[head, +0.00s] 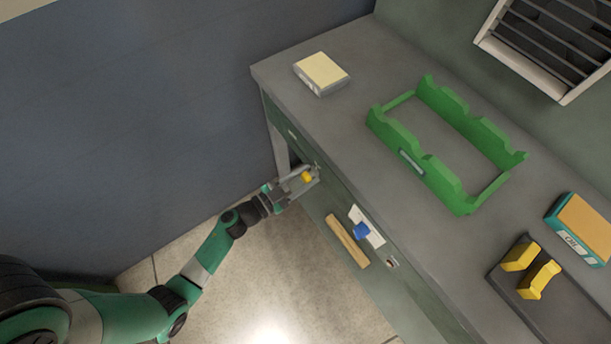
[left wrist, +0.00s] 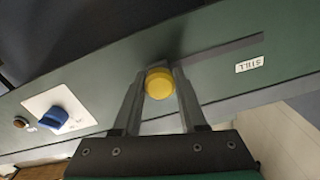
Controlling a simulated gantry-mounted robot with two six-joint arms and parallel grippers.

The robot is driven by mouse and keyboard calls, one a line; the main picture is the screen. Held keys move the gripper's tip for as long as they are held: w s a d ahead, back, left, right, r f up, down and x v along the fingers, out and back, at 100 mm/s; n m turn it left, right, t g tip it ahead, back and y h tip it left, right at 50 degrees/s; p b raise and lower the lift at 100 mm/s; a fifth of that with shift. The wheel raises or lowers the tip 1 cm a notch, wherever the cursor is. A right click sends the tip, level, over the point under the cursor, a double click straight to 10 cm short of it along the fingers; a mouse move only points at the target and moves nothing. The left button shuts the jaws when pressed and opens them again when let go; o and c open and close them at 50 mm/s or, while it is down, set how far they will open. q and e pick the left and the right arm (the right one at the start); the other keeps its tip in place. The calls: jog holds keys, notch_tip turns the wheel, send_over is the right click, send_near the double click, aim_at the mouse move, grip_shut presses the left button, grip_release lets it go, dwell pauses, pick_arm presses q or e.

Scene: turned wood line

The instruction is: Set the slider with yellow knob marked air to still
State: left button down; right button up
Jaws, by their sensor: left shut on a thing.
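The yellow knob (left wrist: 159,84) of the slider sits between the two fingers of my left gripper (left wrist: 158,90), which is shut on it. In the left wrist view a dark slot (left wrist: 225,52) runs from the knob toward a white label reading STILL (left wrist: 249,64) on the right. The knob is at a distance from that label. In the head view the yellow knob (head: 307,177) shows at the bench's front face, with my left gripper (head: 304,180) around it. The slot's other end is hidden behind the fingers. My right gripper is not in view.
On the front panel are a blue knob (head: 362,230) on a white plate, a small round button (head: 391,262) and a wooden handle (head: 347,240).

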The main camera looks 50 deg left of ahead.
aim_at(292, 140)
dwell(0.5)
pick_arm(q)
jog(key=a+p, duration=0.1)
jog(key=a, duration=0.1)
jog(key=a+p, duration=0.1)
jog(key=a, duration=0.2)
jog(key=shift+w+a+r, duration=0.1)
jog(key=shift+w+a, duration=0.1)
jog(key=a, duration=0.7)
jog(key=shift+w+f, duration=0.2)
jog(key=shift+w, duration=0.1)
jog(key=shift+d, duration=0.15)
jog(key=c, duration=0.7)
grip_release()
jog(key=shift+o, duration=1.2)
jog(key=shift+a, duration=0.25)
jog(key=shift+d, duration=0.1)
